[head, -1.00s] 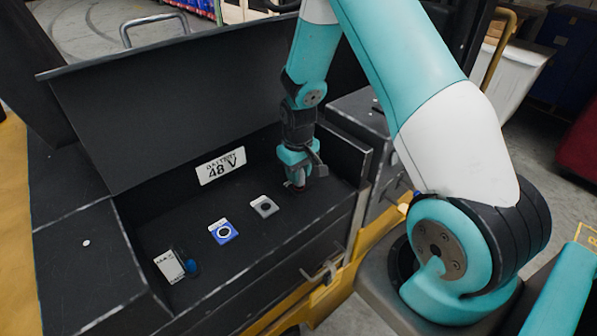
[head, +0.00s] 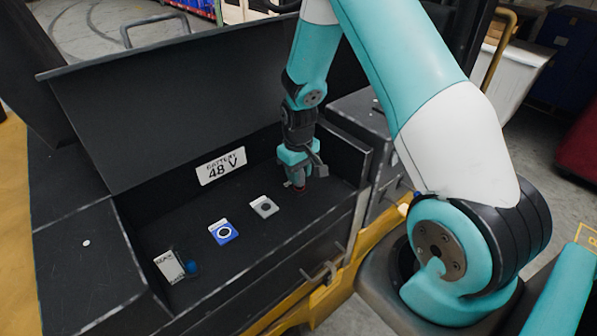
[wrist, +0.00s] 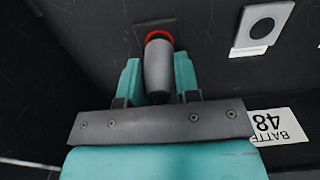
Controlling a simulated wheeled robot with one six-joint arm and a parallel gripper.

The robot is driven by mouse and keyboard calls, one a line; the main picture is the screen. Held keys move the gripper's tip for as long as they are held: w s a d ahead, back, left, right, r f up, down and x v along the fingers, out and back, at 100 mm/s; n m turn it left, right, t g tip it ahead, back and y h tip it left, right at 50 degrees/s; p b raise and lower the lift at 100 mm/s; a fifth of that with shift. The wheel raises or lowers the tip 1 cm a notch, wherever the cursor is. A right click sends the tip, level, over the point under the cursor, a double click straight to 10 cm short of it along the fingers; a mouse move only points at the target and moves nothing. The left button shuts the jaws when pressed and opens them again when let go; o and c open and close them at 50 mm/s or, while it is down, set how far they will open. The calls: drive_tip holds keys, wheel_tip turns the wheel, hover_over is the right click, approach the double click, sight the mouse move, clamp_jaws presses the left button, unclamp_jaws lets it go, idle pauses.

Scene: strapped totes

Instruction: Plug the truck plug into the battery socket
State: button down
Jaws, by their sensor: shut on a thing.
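The truck plug, a grey rounded body (wrist: 158,72) with a red ring at its far end, is between the teal fingers of my gripper (wrist: 157,80) in the wrist view. My gripper is shut on it. The red end meets or hovers just over a dark square plate (wrist: 172,25); I cannot tell whether it is seated. In the head view my gripper (head: 298,172) is low in the battery bay, right of a grey-plated socket (head: 264,206) and a blue-plated socket (head: 223,232). I cannot tell which is the battery socket. The plug's tip is hidden.
A white label reading "BATTERY 48 V" (head: 221,166) is on the bay's back side. Bay walls and a raised dark lid (head: 180,100) surround the floor.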

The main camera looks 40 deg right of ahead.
drive_tip(key=shift+f+b, duration=0.45)
drive_tip(key=shift+f, duration=0.15)
idle(0.3)
drive_tip(key=c, duration=0.8)
unclamp_jaws()
drive_tip(key=shift+o, duration=0.2)
wheel_tip(320, 180, up, 17)
drive_tip(key=b, duration=0.4)
drive_tip(key=shift+r, duration=0.2)
